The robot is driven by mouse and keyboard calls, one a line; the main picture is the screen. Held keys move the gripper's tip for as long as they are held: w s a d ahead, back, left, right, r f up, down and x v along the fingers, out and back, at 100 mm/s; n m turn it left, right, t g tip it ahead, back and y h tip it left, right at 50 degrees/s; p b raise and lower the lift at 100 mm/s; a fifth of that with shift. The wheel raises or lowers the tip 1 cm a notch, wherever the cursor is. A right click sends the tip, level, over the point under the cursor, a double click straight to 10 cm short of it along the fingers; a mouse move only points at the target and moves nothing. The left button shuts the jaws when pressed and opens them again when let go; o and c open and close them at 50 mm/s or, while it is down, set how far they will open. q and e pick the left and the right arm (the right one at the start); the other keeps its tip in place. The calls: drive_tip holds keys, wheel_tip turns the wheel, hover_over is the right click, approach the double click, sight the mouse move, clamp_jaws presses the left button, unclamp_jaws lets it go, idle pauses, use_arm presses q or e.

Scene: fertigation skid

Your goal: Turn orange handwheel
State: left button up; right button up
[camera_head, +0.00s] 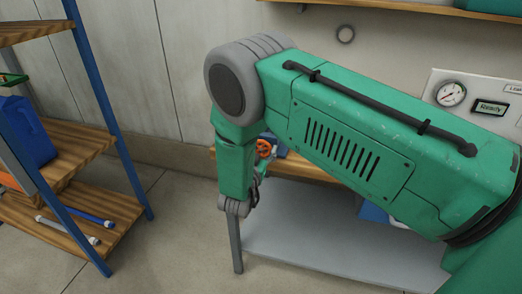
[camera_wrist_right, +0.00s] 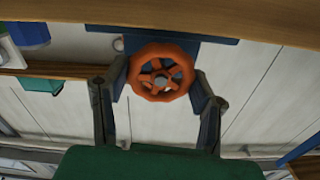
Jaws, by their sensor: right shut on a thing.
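The orange handwheel (camera_wrist_right: 161,73) is a spoked wheel with a grey hub, and it faces the right wrist camera. In the head view the orange handwheel (camera_head: 264,148) is small and partly hidden behind my green right arm. My right gripper (camera_wrist_right: 162,82) has one dark finger on each side of the wheel, shut on its rim. In the head view my right gripper (camera_head: 257,178) is just below the wheel, mostly hidden by the forearm. My left gripper is not in view.
A wooden shelf rack (camera_head: 75,140) with blue posts stands at left, holding a blue container (camera_head: 27,132) and a blue tube (camera_head: 90,217). A panel with a gauge (camera_head: 452,94) and a "Ready" display (camera_head: 491,107) is on the right. A grey lower shelf (camera_head: 320,225) lies below my arm.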

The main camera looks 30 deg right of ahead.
drive_tip(key=m+b, duration=0.2)
drive_tip(key=m, duration=0.4)
drive_tip(key=shift+d+m, duration=0.1)
drive_tip(key=shift+m, duration=0.2)
drive_tip(key=m+b, duration=0.1)
drive_tip(key=m, duration=0.3)
drive_tip(key=shift+m+b, duration=0.4)
